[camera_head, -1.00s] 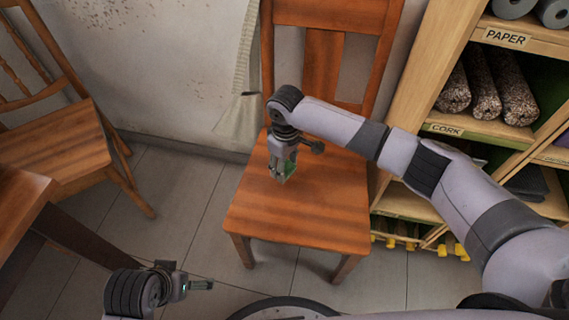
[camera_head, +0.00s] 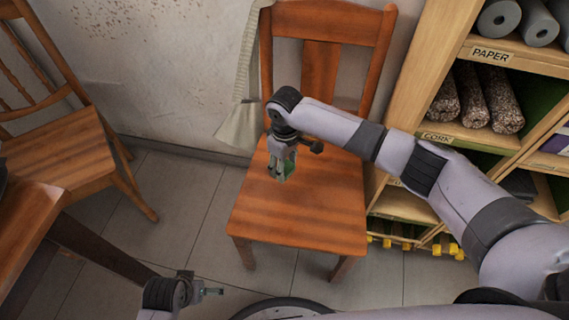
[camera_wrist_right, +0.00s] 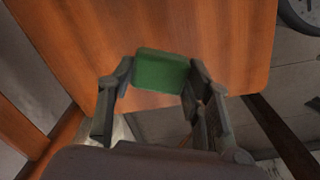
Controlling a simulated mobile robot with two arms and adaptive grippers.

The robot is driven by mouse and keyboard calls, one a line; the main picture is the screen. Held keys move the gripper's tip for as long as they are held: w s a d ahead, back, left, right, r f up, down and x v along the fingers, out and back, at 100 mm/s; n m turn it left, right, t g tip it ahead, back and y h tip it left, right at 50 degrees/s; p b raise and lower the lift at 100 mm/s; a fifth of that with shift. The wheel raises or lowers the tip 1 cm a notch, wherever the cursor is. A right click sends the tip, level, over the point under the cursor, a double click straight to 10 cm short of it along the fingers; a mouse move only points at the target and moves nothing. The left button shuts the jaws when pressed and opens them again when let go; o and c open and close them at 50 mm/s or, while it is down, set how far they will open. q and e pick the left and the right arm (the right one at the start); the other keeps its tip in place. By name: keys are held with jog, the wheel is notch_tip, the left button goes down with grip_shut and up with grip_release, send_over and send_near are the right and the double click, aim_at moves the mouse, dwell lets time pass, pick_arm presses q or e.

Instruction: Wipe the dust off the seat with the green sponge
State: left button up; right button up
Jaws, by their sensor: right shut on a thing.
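The wooden chair's seat (camera_head: 300,215) is in the middle of the head view, orange-brown, with no dust that I can make out. My right gripper (camera_head: 284,172) is over the rear left part of the seat, pointing down. It is shut on the green sponge (camera_head: 288,171), which is partly hidden by the fingers. In the right wrist view the sponge (camera_wrist_right: 161,72) sits between the two fingertips, against the seat (camera_wrist_right: 235,40); I cannot tell if it touches. My left gripper (camera_head: 212,291) is low at the left, over the floor, small and seen from the side.
The chair's backrest (camera_head: 320,60) rises behind the seat. A shelf unit with paper and cork rolls (camera_head: 489,98) stands close at the right. Another wooden chair (camera_head: 60,155) and a table edge (camera_head: 30,215) are at the left.

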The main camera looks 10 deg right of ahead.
pick_arm(q)
jog(key=shift+s+a+f+p, duration=0.1)
jog(key=shift+s+f+p, duration=0.15)
jog(key=shift+f, duration=0.65)
jog(key=shift+s+f+p, duration=0.15)
jog(key=shift+s+f, duration=0.05)
jog(key=shift+f, duration=0.7)
